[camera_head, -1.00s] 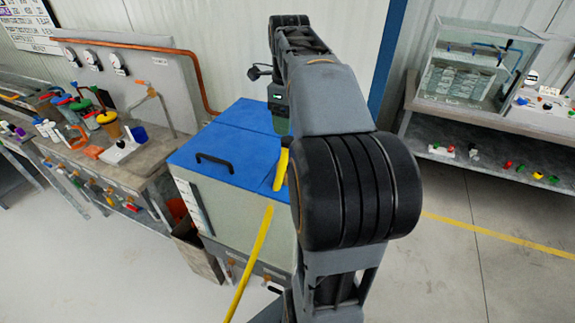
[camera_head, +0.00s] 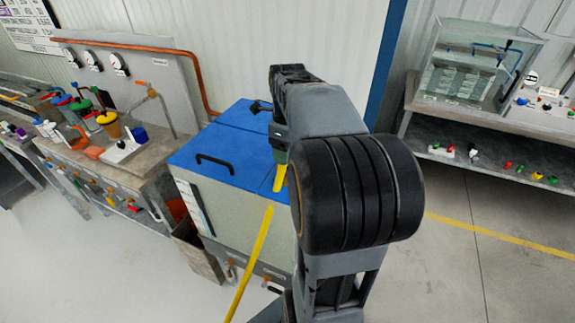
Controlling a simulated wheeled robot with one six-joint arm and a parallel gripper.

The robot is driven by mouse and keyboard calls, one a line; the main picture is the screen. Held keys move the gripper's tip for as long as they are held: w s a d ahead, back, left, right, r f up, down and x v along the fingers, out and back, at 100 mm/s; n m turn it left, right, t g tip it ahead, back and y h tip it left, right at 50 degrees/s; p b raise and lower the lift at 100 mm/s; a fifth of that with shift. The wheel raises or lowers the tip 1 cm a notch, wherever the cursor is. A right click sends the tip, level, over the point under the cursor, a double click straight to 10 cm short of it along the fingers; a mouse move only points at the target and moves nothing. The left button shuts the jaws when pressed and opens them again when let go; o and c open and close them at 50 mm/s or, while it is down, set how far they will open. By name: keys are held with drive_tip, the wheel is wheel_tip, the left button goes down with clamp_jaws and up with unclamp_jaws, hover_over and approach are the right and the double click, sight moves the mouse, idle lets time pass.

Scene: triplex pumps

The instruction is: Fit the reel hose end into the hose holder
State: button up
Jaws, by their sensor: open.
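The yellow reel hose (camera_head: 250,262) runs up in front of the pale cabinet. A short yellow piece (camera_head: 280,180), apparently its upper end, shows over the right side of the cabinet's blue lid. My gripper (camera_head: 280,156), partly hidden by my arm, is open just above that yellow piece. I cannot tell whether its fingers are around the piece or only in front of it. I cannot make out the hose holder; my arm covers the right part of the lid.
The blue-lidded cabinet (camera_head: 228,148) has a black handle (camera_head: 215,163). A bench (camera_head: 108,160) with bottles and cups stands at left. A glass tank (camera_head: 468,75) stands on a table at right. Floor at right is clear.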

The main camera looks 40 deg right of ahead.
clamp_jaws()
idle(0.5)
